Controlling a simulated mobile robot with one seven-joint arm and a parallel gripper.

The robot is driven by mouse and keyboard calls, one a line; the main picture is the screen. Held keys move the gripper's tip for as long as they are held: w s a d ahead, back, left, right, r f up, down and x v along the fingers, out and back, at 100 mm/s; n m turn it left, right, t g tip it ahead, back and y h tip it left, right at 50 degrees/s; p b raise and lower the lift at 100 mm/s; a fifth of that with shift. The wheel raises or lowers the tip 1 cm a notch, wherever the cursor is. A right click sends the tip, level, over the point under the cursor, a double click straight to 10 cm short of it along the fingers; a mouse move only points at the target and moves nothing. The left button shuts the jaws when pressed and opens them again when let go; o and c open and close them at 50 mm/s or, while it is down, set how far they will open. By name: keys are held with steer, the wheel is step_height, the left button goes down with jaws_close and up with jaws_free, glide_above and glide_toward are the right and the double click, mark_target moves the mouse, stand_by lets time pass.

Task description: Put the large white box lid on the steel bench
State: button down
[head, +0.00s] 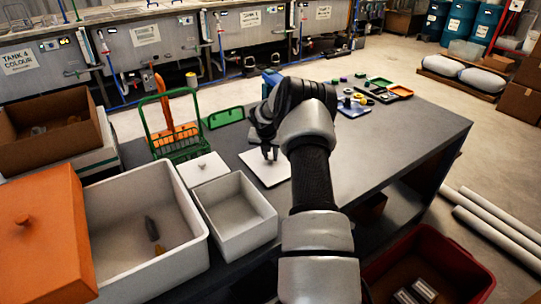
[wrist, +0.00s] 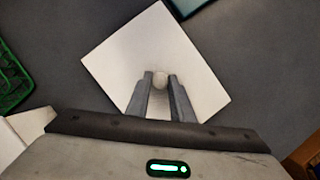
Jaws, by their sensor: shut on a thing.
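The large white box lid (head: 272,172) is a flat white square plate with a round knob. My gripper (head: 269,153) is over it, pointing down. In the wrist view the lid (wrist: 125,65) fills the middle, and my gripper's fingers (wrist: 161,82) are shut on its knob. The lid is level at or just above the grey steel bench (head: 370,150); I cannot tell whether it touches. The large white box (head: 197,255) stands open at the left, with a few small items inside.
A smaller open white box (head: 262,232) and a small white lid (head: 202,166) are left of my arm. A green wire basket (head: 186,147) and green tray (head: 224,117) stand behind. An orange lid (head: 45,245) is far left.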

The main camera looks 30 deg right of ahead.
steer(key=c, duration=1.6)
jaws_free()
steer(key=shift+o, duration=0.2)
steer(key=shift+r, duration=0.35)
steer(key=v, duration=1.1)
steer(key=shift+s+a+r, duration=0.15)
steer(key=shift+r, duration=0.1)
